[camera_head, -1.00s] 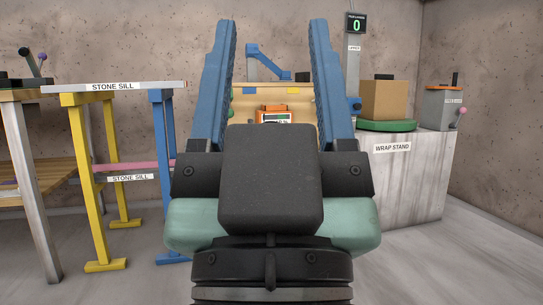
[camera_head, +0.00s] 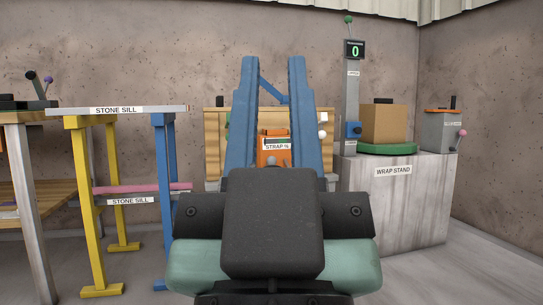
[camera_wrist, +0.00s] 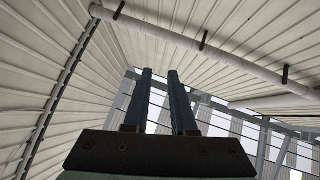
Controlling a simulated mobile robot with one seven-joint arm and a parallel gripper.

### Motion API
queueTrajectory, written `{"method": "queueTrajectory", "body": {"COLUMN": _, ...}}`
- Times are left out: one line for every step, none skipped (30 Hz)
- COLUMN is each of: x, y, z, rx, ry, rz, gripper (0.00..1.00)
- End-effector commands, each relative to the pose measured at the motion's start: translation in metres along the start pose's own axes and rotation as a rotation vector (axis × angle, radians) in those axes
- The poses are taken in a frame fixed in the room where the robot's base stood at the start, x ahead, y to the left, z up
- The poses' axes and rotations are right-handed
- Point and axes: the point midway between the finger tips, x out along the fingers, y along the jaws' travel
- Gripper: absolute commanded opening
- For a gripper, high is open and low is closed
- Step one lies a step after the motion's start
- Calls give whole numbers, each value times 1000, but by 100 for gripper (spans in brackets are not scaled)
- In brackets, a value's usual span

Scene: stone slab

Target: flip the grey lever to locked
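My gripper (camera_head: 273,62) stands at the centre of the head view with its two blue fingers pointing up. The fingers are apart with nothing held between them; the gap also shows in the wrist view (camera_wrist: 160,75). Behind and between the fingers is an orange box (camera_head: 273,158) with a label starting "STRAP". A small greyish knob (camera_head: 270,161) shows low in front of it, partly hidden by my gripper. I cannot tell whether it belongs to the grey lever. No lever is clearly identifiable as the grey one, and no locked marking is readable.
At right, the wrap stand (camera_head: 425,215) carries a cardboard box (camera_head: 384,124) on a green disc and a grey box (camera_head: 440,133) with a pink-knobbed lever (camera_head: 460,135). At left are the stone sill (camera_head: 75,112) and a purple-knobbed lever (camera_head: 47,80). Floor at right is clear.

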Motion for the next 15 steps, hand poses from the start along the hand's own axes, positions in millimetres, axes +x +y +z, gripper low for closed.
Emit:
{"method": "queueTrajectory", "body": {"x": 9, "y": 0, "z": -9, "rx": 0, "ry": 0, "rz": 0, "gripper": 13}}
{"method": "queueTrajectory", "body": {"x": 13, "y": 0, "z": -12, "rx": 0, "ry": 0, "rz": 0, "gripper": 8}}
{"method": "queueTrajectory", "body": {"x": 19, "y": 0, "z": -18, "rx": 0, "ry": 0, "rz": 0, "gripper": 1}}
{"method": "queueTrajectory", "body": {"x": 25, "y": 0, "z": -23, "rx": 1, "ry": 0, "rz": 0, "gripper": 0}}
{"method": "queueTrajectory", "body": {"x": 30, "y": 0, "z": -29, "rx": 1, "ry": 0, "rz": 0, "gripper": 0}}
{"method": "queueTrajectory", "body": {"x": 39, "y": 0, "z": -37, "rx": 1, "ry": 0, "rz": 0, "gripper": 0}}
{"method": "queueTrajectory", "body": {"x": 46, "y": 0, "z": -43, "rx": 1, "ry": 0, "rz": 0, "gripper": 0}}
{"method": "queueTrajectory", "body": {"x": 52, "y": 1, "z": -50, "rx": 1, "ry": 0, "rz": 0, "gripper": 0}}
{"method": "queueTrajectory", "body": {"x": 62, "y": 1, "z": -59, "rx": 2, "ry": 0, "rz": 0, "gripper": 0}}
{"method": "queueTrajectory", "body": {"x": 70, "y": 1, "z": -66, "rx": 2, "ry": 0, "rz": 0, "gripper": 0}}
{"method": "queueTrajectory", "body": {"x": 77, "y": 1, "z": -73, "rx": 2, "ry": 0, "rz": 0, "gripper": 0}}
{"method": "queueTrajectory", "body": {"x": 87, "y": 1, "z": -83, "rx": 2, "ry": 0, "rz": 0, "gripper": 0}}
{"method": "queueTrajectory", "body": {"x": 95, "y": 1, "z": -90, "rx": 3, "ry": 0, "rz": -1, "gripper": 0}}
{"method": "queueTrajectory", "body": {"x": 102, "y": 1, "z": -97, "rx": 3, "ry": 0, "rz": -1, "gripper": 0}}
{"method": "queueTrajectory", "body": {"x": 112, "y": 1, "z": -106, "rx": 3, "ry": 0, "rz": -1, "gripper": 0}}
